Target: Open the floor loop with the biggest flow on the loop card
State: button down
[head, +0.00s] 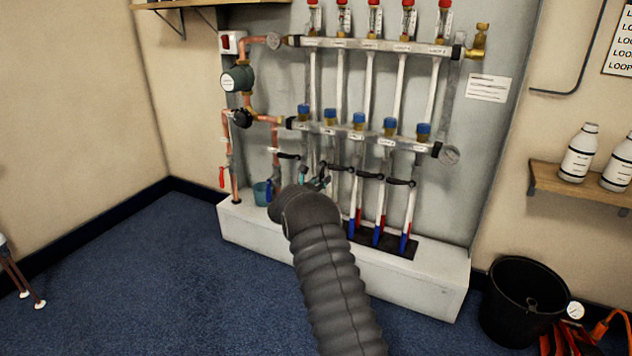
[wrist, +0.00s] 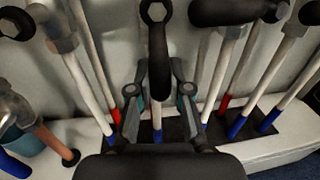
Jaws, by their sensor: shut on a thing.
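Several black lever handles (head: 370,176) sit on the pipes below. My gripper (head: 318,184) is at a lever left of the middle, partly hidden by my arm. In the wrist view my gripper (wrist: 158,98) is shut on a black lever (wrist: 157,50), which runs down between the fingers from a ring-shaped end. The loop card (head: 618,40) is cut off at the right edge; its flow figures are not visible.
A dark lever (wrist: 232,11) lies close right of my gripper. White pipes with red and blue ends enter the white plinth (head: 430,290). A small blue bucket (head: 262,193) stands at left, a black bucket (head: 525,300) at right.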

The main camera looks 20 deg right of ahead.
jog(key=c, duration=1.1)
grip_release()
jog(key=shift+s+d, duration=0.1)
jog(key=shift+d, duration=0.05)
jog(key=shift+a, duration=0.4)
jog(key=v, duration=1.1)
jog(key=shift+s, duration=0.3)
